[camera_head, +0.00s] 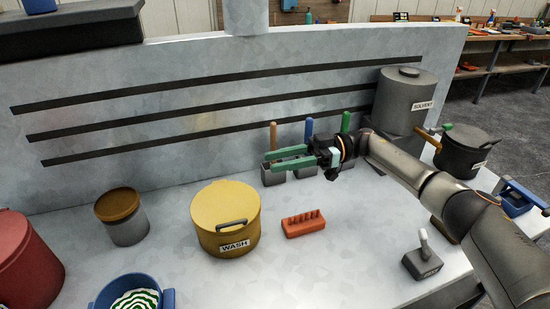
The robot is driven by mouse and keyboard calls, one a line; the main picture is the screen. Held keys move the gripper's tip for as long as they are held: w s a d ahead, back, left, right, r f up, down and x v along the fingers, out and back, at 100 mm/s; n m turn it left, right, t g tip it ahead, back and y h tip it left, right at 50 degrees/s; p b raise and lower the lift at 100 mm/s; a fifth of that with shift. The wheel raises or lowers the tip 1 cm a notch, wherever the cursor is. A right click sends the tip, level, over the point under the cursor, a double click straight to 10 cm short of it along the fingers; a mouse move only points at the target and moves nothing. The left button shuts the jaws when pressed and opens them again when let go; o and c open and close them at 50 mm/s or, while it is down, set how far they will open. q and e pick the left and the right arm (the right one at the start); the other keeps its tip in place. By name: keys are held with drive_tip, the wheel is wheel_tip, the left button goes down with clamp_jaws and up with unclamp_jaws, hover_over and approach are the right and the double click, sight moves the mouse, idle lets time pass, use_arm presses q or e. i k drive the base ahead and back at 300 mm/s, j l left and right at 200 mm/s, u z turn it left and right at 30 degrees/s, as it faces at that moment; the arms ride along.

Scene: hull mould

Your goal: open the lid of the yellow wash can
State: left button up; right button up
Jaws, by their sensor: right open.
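The yellow wash can (213,240) stands upright on the pale bench, left of the middle of the view, with a "WASH" label on its front. Its flat yellow lid (222,203) is down on the can, with a dark handle (232,224) at the front edge. My right gripper (271,158) reaches in from the right, above and behind the can to its right, apart from it. Its green fingers are spread and nothing shows between them. My left gripper is not in view.
An orange rack (303,223) sits right of the can. A grey pot with a brown lid (122,216), a blue tub (133,296) and a red can (26,268) are to the left. Grey holders with coloured handles stand behind. A solvent can (405,102) stands back right.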

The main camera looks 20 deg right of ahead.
sight(223, 206)
drive_tip(key=k, duration=1)
